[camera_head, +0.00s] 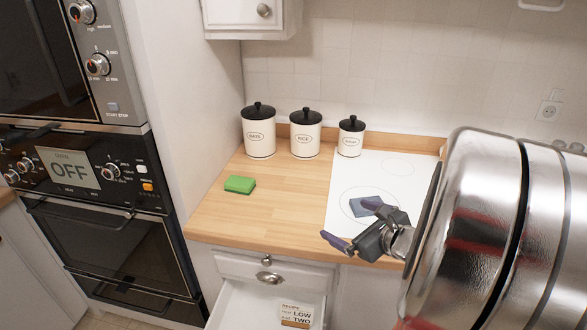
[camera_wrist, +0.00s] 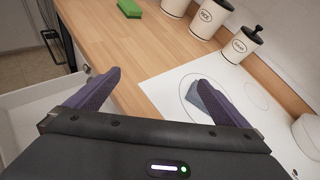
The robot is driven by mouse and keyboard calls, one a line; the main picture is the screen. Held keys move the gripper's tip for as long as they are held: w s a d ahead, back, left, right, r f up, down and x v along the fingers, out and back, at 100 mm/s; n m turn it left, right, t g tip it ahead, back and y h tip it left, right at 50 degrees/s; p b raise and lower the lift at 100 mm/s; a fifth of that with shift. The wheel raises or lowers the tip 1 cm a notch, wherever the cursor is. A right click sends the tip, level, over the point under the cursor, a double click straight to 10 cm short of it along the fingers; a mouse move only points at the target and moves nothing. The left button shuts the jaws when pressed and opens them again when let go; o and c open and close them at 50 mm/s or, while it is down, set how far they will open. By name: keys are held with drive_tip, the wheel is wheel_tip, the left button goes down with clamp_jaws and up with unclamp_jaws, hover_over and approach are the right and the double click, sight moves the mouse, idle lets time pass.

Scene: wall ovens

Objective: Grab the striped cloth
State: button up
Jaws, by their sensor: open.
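A folded blue-grey cloth (camera_head: 362,207) lies on the white cooktop (camera_head: 345,175), inside a drawn ring; stripes on it are too small to make out. In the head view my gripper (camera_head: 347,222) hangs in front of the cloth and hides part of it. In the wrist view the cloth (camera_wrist: 210,98) shows just beyond the right finger, which covers part of it. My gripper (camera_wrist: 156,78) is open, with nothing between its dark purple fingers. It is above the front of the counter, to the left of the cloth in the wrist view.
A green sponge (camera_head: 239,185) lies on the wooden counter (camera_head: 285,200). Lidded canisters (camera_head: 305,133) stand along the back wall. A drawer (camera_head: 260,300) below the counter is open with a recipe card inside. Wall ovens (camera_head: 85,170) stand at the left. The counter's middle is clear.

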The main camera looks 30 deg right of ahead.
drive_tip(key=s+d+f+m+h, duration=0.1)
drive_tip(key=d+m, duration=0.1)
drive_tip(key=d, duration=0.1)
drive_tip(key=s+d+m+h, duration=0.1)
drive_tip(key=s+d+m, duration=0.1)
drive_tip(key=d, duration=0.2)
drive_tip(key=s+d+f+m+h, duration=0.1)
drive_tip(key=s+d+m+h, duration=0.1)
drive_tip(key=d, duration=0.1)
drive_tip(key=shift+d+f+m, duration=0.15)
drive_tip(key=shift+f+m, duration=0.15)
drive_tip(key=shift+m, duration=0.1)
drive_tip(key=shift+w, duration=0.1)
drive_tip(key=x, duration=0.8)
drive_tip(key=shift+w+f, duration=0.1)
drive_tip(key=shift+f, duration=0.05)
drive_tip(key=shift+d, duration=0.1)
drive_tip(key=shift+d+r+x, duration=0.1)
drive_tip(key=shift+d+x, duration=0.05)
drive_tip(key=shift+x, duration=1.15)
drive_tip(key=shift+d+r+x, duration=0.1)
drive_tip(key=shift+x, duration=1.25)
drive_tip(key=shift+c, duration=0.4)
